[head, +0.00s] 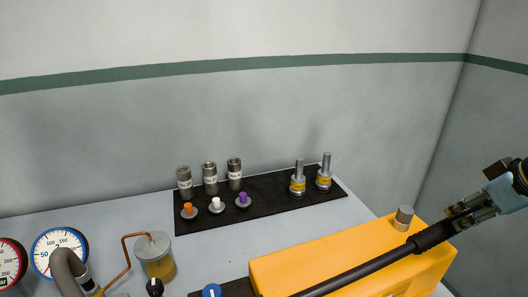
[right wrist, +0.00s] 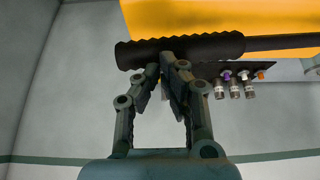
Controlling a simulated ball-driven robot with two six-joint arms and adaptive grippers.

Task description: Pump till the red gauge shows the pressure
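The red-rimmed gauge (head: 10,262) is at the far left of the head view, cut off by the picture edge; I cannot read its needle. The pump is a yellow box (head: 300,262) with a long black lever running up to a ribbed black grip (head: 432,236). The grip also spans the right wrist view (right wrist: 215,45). My right gripper (head: 455,213) is at the grip's outer end. In the right wrist view its fingertips (right wrist: 162,66) are close together at the grip, one overlapping it; whether they clamp it is unclear. My left gripper is out of view.
A blue-rimmed gauge (head: 59,250) stands beside the red one, behind a grey curved hose (head: 66,262). A jar of yellow liquid (head: 158,262) is near. A black mat (head: 270,205) holds fittings and plugs. A metal cap (head: 403,218) stands on the pump.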

